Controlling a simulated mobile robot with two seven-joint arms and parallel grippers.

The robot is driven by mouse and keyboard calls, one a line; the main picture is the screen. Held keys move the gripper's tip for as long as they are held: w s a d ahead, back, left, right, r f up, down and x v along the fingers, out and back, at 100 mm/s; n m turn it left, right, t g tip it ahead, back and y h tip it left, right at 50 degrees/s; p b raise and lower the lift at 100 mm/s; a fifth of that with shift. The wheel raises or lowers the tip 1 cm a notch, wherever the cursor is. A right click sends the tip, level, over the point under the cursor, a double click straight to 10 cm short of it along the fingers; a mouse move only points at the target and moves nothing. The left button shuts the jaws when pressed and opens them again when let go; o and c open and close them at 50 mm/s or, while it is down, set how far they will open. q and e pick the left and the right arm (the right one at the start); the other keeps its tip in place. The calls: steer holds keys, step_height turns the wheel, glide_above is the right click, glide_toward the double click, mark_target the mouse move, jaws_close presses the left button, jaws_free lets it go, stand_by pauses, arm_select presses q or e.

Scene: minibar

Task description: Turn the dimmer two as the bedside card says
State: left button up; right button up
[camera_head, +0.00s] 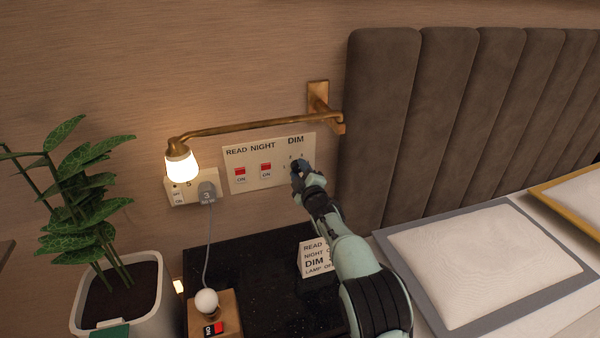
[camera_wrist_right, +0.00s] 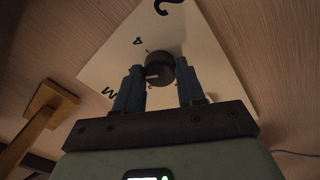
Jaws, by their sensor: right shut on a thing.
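The DIM knob (camera_wrist_right: 160,66) is dark and round, on the white wall panel (camera_head: 268,176). It has a small pale line on its face, and numerals show around it in the wrist view, tilted. My right gripper (camera_head: 304,176) is at the knob, and in the wrist view its two blue-grey fingers (camera_wrist_right: 160,84) are shut on it from both sides. The head view mostly hides the knob behind the gripper. My left gripper is out of view.
Red READ (camera_head: 240,173) and NIGHT (camera_head: 265,169) switches, labelled ON, sit left of the knob. A brass arm with a lit lamp (camera_head: 181,165) runs above the panel. A plug (camera_head: 207,192), a potted plant (camera_head: 120,290) and a padded headboard (camera_head: 400,110) are around it.

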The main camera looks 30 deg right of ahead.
steer(key=o, duration=1)
steer(key=shift+o, duration=0.2)
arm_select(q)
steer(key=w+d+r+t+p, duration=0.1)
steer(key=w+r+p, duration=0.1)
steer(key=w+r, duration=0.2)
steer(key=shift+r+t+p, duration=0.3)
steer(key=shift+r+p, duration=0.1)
arm_select(e)
steer(key=v, duration=1.3)
steer(key=shift+s, duration=0.2)
